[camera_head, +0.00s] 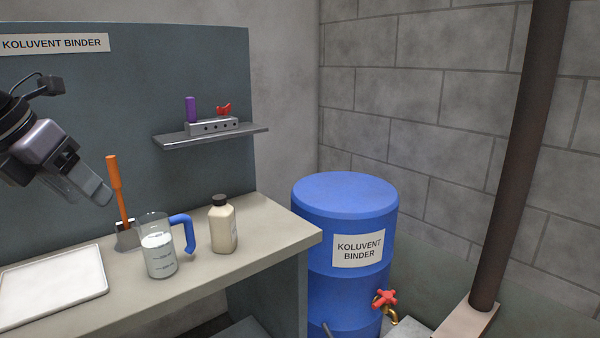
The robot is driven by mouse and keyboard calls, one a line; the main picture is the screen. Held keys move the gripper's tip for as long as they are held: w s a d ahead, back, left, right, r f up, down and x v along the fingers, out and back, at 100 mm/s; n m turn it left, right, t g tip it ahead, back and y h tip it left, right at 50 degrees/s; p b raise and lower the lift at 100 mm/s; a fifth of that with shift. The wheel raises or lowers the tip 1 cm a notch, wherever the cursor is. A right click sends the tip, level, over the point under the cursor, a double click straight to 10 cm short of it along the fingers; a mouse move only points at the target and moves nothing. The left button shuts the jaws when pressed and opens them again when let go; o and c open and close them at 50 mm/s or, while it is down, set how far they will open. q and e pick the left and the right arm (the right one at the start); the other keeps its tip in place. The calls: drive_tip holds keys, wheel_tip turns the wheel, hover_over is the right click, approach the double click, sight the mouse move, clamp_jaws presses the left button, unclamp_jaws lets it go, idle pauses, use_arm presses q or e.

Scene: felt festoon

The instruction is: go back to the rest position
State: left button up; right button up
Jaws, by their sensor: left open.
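My left gripper (96,186) is in the head view, coming in from the left in front of the blue-grey back panel. It hangs in the air above the bench (270,228), pointing down to the right. Its jaws are open and I see nothing held in them. It is above and to the left of a clear measuring jug (160,262) with a blue handle and a white content. My right gripper is not in view.
An orange-handled tool (116,185) stands upright in a holder beside the jug. A cream bottle (222,228) and a white tray (55,284) are on the bench. A shelf (170,141) is on the panel. A blue drum (345,208) with a red-handled tap stands right.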

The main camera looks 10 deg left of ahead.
use_arm(q)
drive_tip(key=w+d+f+n+t+h+p, duration=0.1)
drive_tip(key=d+f+n+t+h+p, duration=0.2)
drive_tip(key=f+n, duration=0.75)
drive_tip(key=w+d+f+n+t+h, duration=0.25)
drive_tip(key=f+n+t+h, duration=0.35)
drive_tip(key=f, duration=0.8)
drive_tip(key=s+d+f+n+g+y+p, duration=0.1)
drive_tip(key=s+d+f+n+y, duration=0.3)
drive_tip(key=f+n, duration=0.5)
drive_tip(key=s+d+f+n+g+y+p, duration=0.1)
drive_tip(key=s+d+f+n+g+y, duration=0.2)
drive_tip(key=s+d+f+n, duration=0.6)
drive_tip(key=shift+s+f+g+y+p, duration=0.45)
drive_tip(key=shift+s+y, duration=0.35)
drive_tip(key=shift+s, duration=0.45)
